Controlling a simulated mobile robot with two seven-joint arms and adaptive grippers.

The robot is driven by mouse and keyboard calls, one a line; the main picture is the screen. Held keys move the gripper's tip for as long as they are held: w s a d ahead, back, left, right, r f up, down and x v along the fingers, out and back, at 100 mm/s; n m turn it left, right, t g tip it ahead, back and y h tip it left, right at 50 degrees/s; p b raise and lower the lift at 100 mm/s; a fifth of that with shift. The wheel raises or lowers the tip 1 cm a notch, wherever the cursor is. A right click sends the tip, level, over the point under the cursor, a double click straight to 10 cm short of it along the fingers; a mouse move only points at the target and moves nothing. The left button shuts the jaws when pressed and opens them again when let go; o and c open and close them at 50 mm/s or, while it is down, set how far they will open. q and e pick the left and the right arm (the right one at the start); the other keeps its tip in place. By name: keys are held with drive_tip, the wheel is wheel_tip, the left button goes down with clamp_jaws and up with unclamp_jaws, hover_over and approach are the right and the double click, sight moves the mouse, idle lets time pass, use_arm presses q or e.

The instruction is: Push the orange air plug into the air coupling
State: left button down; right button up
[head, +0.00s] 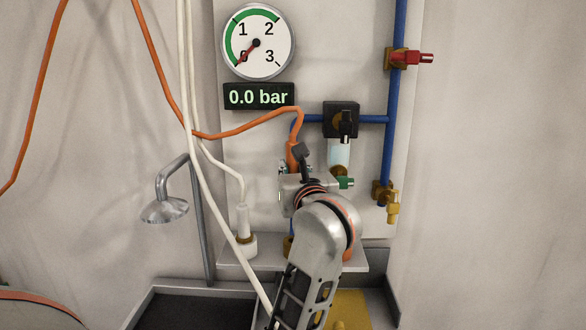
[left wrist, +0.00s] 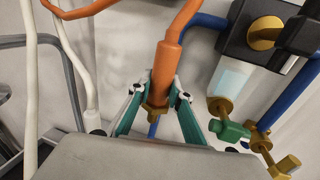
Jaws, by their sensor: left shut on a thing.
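The orange air plug (head: 292,158) stands roughly upright on its orange hose in the head view. My left gripper (head: 294,172) is shut on it, its wrist and forearm rising from the bottom. In the left wrist view, the teal-padded fingers of the left gripper (left wrist: 160,98) flank the orange plug (left wrist: 166,68), and a brass end shows between them. A brass fitting (head: 288,244), seemingly the air coupling, shows on the shelf below the gripper, partly hidden behind my arm. I cannot see the plug touching it. My right gripper is not in view.
A gauge (head: 257,42) points to 0, above a display (head: 259,96) reading 0.0 bar. A white plug (head: 243,220) with a white hose stands left of the gripper. A black valve unit (head: 341,120), green valve handle (head: 346,183) and blue pipe (head: 387,150) are close at right.

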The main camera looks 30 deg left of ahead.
use_arm(q)
drive_tip(key=shift+f+b, duration=2)
drive_tip(key=shift+f, duration=0.95)
drive_tip(key=shift+f, duration=0.5)
drive_tip(key=shift+f+b, duration=0.75)
drive_tip(key=shift+f, duration=0.2)
drive_tip(key=shift+f+b, duration=0.35)
drive_tip(key=shift+f, duration=0.2)
drive_tip(key=shift+f+b, duration=0.7)
drive_tip(key=shift+f, duration=0.45)
drive_tip(key=shift+f+b, duration=0.3)
drive_tip(key=shift+f, duration=0.25)
